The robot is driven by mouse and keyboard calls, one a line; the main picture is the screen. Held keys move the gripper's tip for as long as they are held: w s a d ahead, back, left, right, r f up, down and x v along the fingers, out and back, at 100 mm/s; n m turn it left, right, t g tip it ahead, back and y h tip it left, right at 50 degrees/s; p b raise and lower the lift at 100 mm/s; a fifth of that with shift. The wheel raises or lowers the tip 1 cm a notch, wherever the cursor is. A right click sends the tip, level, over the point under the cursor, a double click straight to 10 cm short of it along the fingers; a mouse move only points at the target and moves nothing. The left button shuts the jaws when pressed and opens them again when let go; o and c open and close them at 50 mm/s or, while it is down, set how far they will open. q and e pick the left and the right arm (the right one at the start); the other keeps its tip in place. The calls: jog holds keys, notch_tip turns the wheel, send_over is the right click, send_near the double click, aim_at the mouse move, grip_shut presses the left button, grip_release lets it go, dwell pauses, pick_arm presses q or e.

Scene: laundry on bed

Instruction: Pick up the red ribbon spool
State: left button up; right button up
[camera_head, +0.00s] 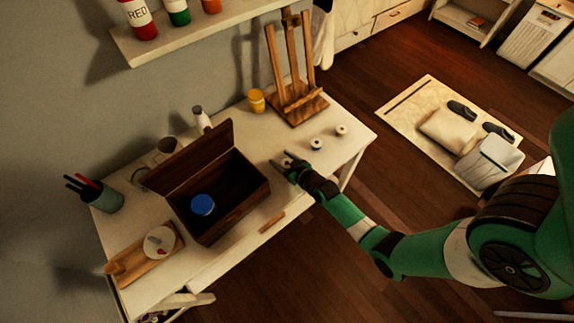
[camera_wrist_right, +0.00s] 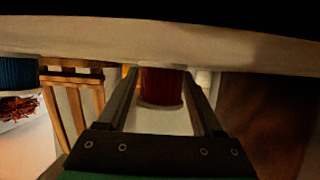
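The red ribbon spool (camera_wrist_right: 162,86) shows in the right wrist view, between the two finger tips, with a pale rim at its lower end. In the head view it cannot be made out at the fingers. My right gripper (camera_head: 283,160) is low over the right part of the white table. Its fingers (camera_wrist_right: 160,80) are apart, one on each side of the spool; firm contact is not visible. My left gripper is not in view.
An open wooden box (camera_head: 240,213) with a blue item stands to the left. A wooden easel (camera_head: 296,104) and yellow jar (camera_head: 256,101) stand at the back. A wooden piece (camera_head: 271,222) lies near the front edge.

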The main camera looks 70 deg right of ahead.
aim_at(285, 168)
grip_shut()
notch_tip(285, 168, up, 4)
jog(key=p, duration=0.2)
jog(key=shift+s+a+r+p, duration=0.1)
jog(key=shift+a+r+p, duration=0.05)
jog(key=shift+p, duration=0.2)
jog(key=a+r+p, duration=0.1)
jog(key=s+a+r+p, duration=0.1)
jog(key=r, duration=0.1)
jog(key=s+a+r+p, duration=0.1)
jog(key=shift+s+r, duration=0.15)
jog(key=shift+r, duration=0.1)
jog(key=s+a+r, duration=0.4)
jog(key=s+a, duration=0.2)
jog(key=a, duration=0.2)
jog(key=shift+r+b, duration=0.15)
jog(key=shift+b, duration=0.3)
